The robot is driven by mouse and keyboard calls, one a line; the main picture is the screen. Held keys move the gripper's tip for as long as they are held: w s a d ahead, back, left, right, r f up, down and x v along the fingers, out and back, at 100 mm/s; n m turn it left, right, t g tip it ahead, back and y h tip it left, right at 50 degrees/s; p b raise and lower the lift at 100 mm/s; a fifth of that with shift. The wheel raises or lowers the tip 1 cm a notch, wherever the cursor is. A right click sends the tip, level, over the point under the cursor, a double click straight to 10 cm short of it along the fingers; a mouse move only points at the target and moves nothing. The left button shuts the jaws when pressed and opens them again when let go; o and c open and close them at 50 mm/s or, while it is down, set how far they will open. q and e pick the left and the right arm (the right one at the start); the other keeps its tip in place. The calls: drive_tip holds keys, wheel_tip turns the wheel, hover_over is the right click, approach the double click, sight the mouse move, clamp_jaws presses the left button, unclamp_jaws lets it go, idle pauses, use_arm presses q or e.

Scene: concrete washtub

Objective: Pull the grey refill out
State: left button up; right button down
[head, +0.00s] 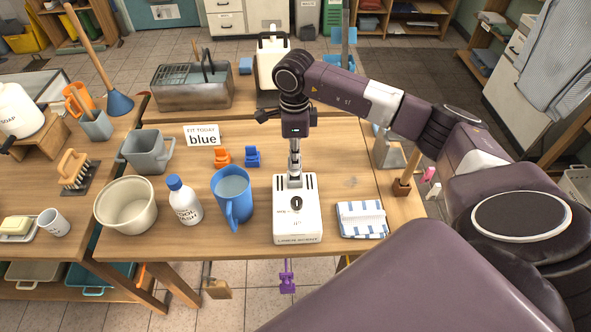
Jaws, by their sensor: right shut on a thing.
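The white dispenser (297,220), marked "LINEN SCENT", stands upright near the front edge of the table, with a dark knob on its face. My right gripper (295,174) reaches straight down to the top of the dispenser and is shut on the grey refill (295,182). Only a little of the refill shows between the fingers, at the dispenser's top opening; how deep it sits is hidden. An orange refill (221,157) and a blue refill (252,157) stand apart, behind the blue jug. My left gripper is not in view.
A blue jug (233,196), a white bottle (184,202) and a cream bowl (127,207) stand left of the dispenser. A folded striped cloth (361,219) lies close on its right. A sign (202,136) reads "FIT TODAY blue". Bare table lies beyond the cloth.

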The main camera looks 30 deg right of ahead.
drive_tip(key=shift+r+p, duration=1.1)
drive_tip(key=shift+r, duration=1.1)
